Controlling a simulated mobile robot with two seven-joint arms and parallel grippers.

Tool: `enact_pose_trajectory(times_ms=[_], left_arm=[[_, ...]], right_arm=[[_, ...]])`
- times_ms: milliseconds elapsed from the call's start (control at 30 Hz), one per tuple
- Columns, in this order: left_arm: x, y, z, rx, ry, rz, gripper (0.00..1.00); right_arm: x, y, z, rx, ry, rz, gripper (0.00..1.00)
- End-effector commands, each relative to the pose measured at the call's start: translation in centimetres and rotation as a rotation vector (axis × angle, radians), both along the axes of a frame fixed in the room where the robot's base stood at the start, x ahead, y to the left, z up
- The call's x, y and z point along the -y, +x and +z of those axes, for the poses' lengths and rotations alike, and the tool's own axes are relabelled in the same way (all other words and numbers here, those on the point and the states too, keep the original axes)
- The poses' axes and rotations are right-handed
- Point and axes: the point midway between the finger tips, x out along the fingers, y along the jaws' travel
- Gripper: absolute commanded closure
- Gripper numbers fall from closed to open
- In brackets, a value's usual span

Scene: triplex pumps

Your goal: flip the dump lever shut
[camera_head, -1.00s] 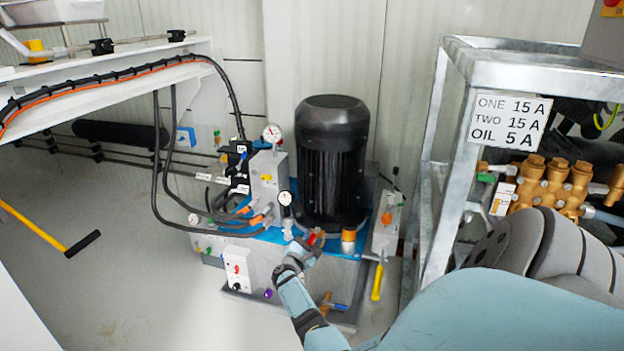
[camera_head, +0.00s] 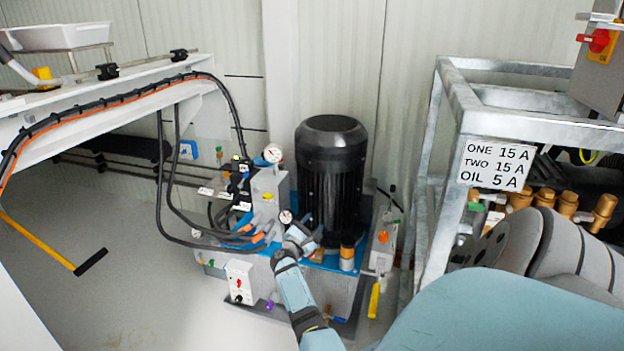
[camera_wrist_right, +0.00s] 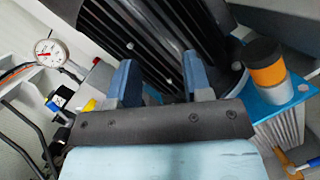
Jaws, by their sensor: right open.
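My right gripper (camera_head: 298,238) is over the blue top of the hydraulic power unit (camera_head: 330,265), in front of the black motor (camera_head: 333,170) and beside the small gauge (camera_head: 286,217). In the right wrist view its two fingers (camera_wrist_right: 162,85) are apart, with nothing seen held between them and the motor's ribs (camera_wrist_right: 150,35) beyond. A lever with a yellow grip (camera_head: 374,300) hangs at the unit's right side. A blue-handled valve lever shows low at right in the wrist view (camera_wrist_right: 305,165). I cannot tell which lever is the dump lever. My left gripper is out of view.
Black hoses (camera_head: 160,190) loop into the valve block left of the motor. A larger gauge (camera_head: 273,154) stands above it. A galvanised frame (camera_head: 427,200) with brass pump parts (camera_head: 567,204) stands at the right. The floor (camera_head: 150,290) at left is mostly clear.

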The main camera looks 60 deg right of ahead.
Motion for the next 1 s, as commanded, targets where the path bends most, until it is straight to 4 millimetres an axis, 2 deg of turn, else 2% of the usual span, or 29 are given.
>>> enact_pose_trajectory(times_ms=[33, 100, 300, 700, 767, 833, 900, 967, 1000], left_arm=[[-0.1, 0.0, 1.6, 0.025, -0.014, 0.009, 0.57], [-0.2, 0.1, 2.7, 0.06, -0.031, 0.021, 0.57], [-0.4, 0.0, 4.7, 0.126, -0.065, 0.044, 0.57], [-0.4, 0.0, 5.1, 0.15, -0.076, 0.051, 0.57], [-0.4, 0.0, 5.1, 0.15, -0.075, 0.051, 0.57], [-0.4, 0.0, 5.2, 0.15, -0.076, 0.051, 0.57], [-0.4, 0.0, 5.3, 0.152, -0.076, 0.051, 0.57], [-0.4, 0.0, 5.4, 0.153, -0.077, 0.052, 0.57], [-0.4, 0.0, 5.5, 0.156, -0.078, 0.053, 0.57]], right_arm=[[0.0, 0.0, 1.9, 0.001, 0.0, 0.0, 0.55], [-0.1, 0.0, 3.3, 0.002, 0.0, 0.001, 0.55], [0.0, 0.0, 5.8, 0.0, 0.0, 0.0, 0.55], [0.0, 0.0, 6.5, 0.0, 0.0, 0.0, 0.55], [0.0, 0.0, 6.5, -0.003, -0.002, 0.002, 0.66], [-0.3, 0.2, 7.1, -0.036, -0.025, 0.016, 0.82], [-1.1, 0.6, 8.6, -0.119, -0.088, 0.055, 0.98], [-2.6, 1.4, 10.6, -0.249, -0.187, 0.107, 1.0], [-4.3, 2.1, 12.3, -0.362, -0.279, 0.145, 1.0]])
